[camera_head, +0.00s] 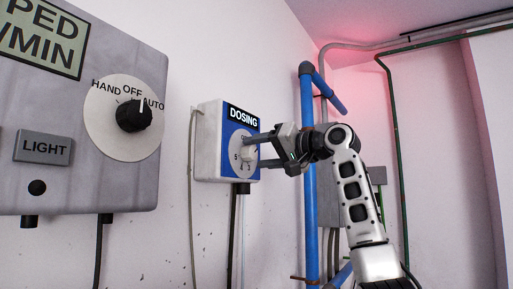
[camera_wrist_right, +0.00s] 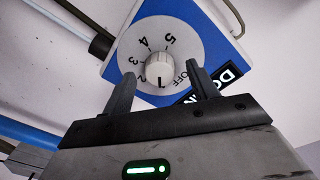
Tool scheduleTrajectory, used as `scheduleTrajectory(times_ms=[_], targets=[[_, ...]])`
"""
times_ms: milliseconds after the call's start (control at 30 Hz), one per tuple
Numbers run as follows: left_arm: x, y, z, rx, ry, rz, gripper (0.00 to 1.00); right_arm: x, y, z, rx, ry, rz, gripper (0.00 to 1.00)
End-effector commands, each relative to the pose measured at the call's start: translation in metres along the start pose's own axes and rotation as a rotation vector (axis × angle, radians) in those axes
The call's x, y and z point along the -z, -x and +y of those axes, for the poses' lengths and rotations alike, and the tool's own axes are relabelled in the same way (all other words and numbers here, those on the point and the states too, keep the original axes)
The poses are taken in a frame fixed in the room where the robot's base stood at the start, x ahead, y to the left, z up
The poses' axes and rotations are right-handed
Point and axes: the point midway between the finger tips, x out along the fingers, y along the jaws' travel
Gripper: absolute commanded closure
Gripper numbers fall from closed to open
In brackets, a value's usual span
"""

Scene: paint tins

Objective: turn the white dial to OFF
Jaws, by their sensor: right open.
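The white dial (camera_head: 248,154) is a small ribbed knob on the blue face of the white DOSING box (camera_head: 208,141). In the right wrist view the dial (camera_wrist_right: 158,68) sits on a pale round scale marked OFF, 2, 3, 4 and 5. A dark mark at its lower edge lies between 2 and OFF, so the dial does not point to OFF. My right gripper (camera_head: 257,151) is open in front of the box. In the wrist view its fingers (camera_wrist_right: 160,76) stand on either side of the dial, with gaps to it. My left gripper is not in view.
A grey panel (camera_head: 60,170) at left carries a black HAND/OFF/AUTO knob (camera_head: 134,115) and a LIGHT label (camera_head: 43,147). A vertical blue pipe (camera_head: 308,100) and a grey box stand behind my right arm. Cables hang below the DOSING box.

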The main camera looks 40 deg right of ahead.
Motion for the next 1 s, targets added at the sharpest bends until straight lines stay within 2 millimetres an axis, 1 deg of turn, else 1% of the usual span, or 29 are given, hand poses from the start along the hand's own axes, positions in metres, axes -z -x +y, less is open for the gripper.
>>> scheduleTrajectory(times_ms=[33, 167, 467, 500, 567, 600, 633, 867, 1000], targets=[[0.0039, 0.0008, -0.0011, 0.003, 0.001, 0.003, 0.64, 0.0010, -0.0058, -0.0008, 0.000, -0.001, -0.001, 0.41], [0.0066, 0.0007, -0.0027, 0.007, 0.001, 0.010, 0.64, 0.0003, -0.0131, 0.0001, -0.001, 0.000, 0.000, 0.41], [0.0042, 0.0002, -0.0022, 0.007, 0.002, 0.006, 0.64, -0.0003, -0.0148, 0.0007, -0.001, 0.001, 0.001, 0.41], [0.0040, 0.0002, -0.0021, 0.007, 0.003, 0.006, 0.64, -0.0003, -0.0148, 0.0006, -0.001, 0.000, 0.001, 0.52], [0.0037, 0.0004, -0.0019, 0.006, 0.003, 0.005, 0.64, -0.0003, -0.0147, 0.0006, -0.001, 0.000, 0.001, 0.69], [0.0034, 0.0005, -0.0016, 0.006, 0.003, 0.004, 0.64, -0.0002, -0.0146, 0.0006, -0.001, 0.000, 0.001, 0.80], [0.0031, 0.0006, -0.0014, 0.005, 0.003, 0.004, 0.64, -0.0002, -0.0146, 0.0006, -0.001, 0.000, 0.001, 0.86], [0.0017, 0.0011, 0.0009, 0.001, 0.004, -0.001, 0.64, -0.0002, -0.0144, 0.0007, -0.001, 0.009, 0.001, 0.86], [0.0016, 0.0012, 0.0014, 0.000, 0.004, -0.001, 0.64, -0.0003, -0.0144, 0.0009, 0.000, 0.044, 0.002, 0.86]])
